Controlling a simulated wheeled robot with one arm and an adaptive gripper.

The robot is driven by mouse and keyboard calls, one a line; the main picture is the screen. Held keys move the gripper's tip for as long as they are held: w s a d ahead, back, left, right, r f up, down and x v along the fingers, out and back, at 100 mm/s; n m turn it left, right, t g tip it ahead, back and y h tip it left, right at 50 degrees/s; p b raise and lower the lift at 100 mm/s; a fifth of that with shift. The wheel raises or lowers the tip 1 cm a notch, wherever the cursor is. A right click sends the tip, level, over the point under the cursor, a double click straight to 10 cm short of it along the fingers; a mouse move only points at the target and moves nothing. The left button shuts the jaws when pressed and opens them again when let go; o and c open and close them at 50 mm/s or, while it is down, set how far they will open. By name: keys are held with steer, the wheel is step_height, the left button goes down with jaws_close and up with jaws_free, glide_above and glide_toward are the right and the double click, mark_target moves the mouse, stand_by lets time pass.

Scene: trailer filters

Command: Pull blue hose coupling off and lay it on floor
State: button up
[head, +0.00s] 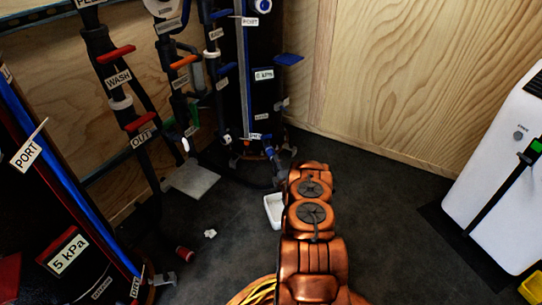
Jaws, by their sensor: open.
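My copper-coloured arm reaches forward from the bottom of the head view. My gripper (279,168) is at its far end, small and dark, beside the foot of the tall dark filter column (262,105). It is open; its fingertips are hard to make out against the dark column. I cannot pick out the blue hose coupling for certain. A blue strip (244,75) runs down the column, and a blue handle (289,59) sticks out to its right. Whether the gripper touches anything at the column's foot cannot be told. The dark floor (235,265) is in view.
A white tray (271,211) lies beside my arm. A grey plate (190,180), a white scrap (210,233) and a red cylinder (185,254) lie on the floor. A dark tank (60,225) stands left, a white appliance (500,165) right.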

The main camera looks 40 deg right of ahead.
mark_target(271, 154)
steer(key=b+x, duration=0.2)
steer(key=x, duration=0.4)
steer(key=shift+w, duration=0.15)
steer(key=shift+w+d+f, duration=0.15)
steer(key=shift+w+d, duration=0.1)
steer(key=shift+w, duration=0.15)
steer(key=shift+w+d, duration=0.2)
steer(key=shift+w, duration=0.15)
steer(key=shift+p, duration=0.8)
stand_by(0.8)
steer(key=shift+c, duration=0.3)
jaws_close()
stand_by(0.4)
